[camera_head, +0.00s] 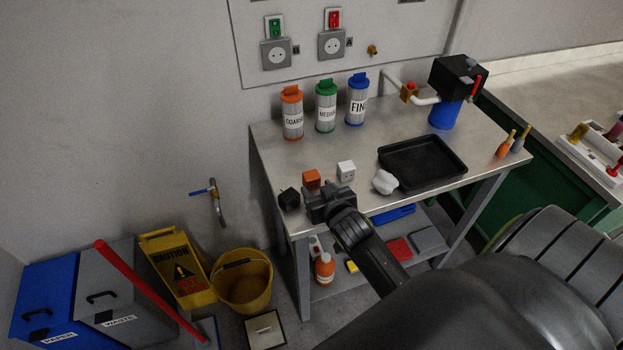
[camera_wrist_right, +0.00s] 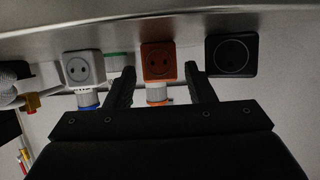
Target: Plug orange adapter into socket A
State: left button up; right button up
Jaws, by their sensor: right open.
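The orange adapter (camera_head: 311,178) stands on the metal bench near its front left corner. In the right wrist view the orange adapter (camera_wrist_right: 158,61) shows its socket face, centred between the fingertips. My right gripper (camera_head: 325,196) is open and empty, close in front of the orange adapter; the fingers (camera_wrist_right: 160,70) look apart from its sides. Two grey wall sockets, the left one (camera_head: 276,54) and the right one (camera_head: 331,44), are above the bench; the small tag beside the right one seems to read A. My left gripper is not in view.
A black adapter (camera_head: 289,198) and a white adapter (camera_head: 346,170) stand either side of the orange one. A white lump (camera_head: 384,182) and a black tray (camera_head: 422,162) lie to the right. Several labelled canisters (camera_head: 326,107) stand at the back, below the sockets.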

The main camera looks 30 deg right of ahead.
aim_at(314, 184)
jog(key=shift+x, duration=2)
jog(key=shift+c, duration=0.4)
jog(key=c, duration=0.7)
jog(key=shift+r, duration=0.15)
notch_tip(314, 184, up, 10)
jog(key=shift+f, duration=0.1)
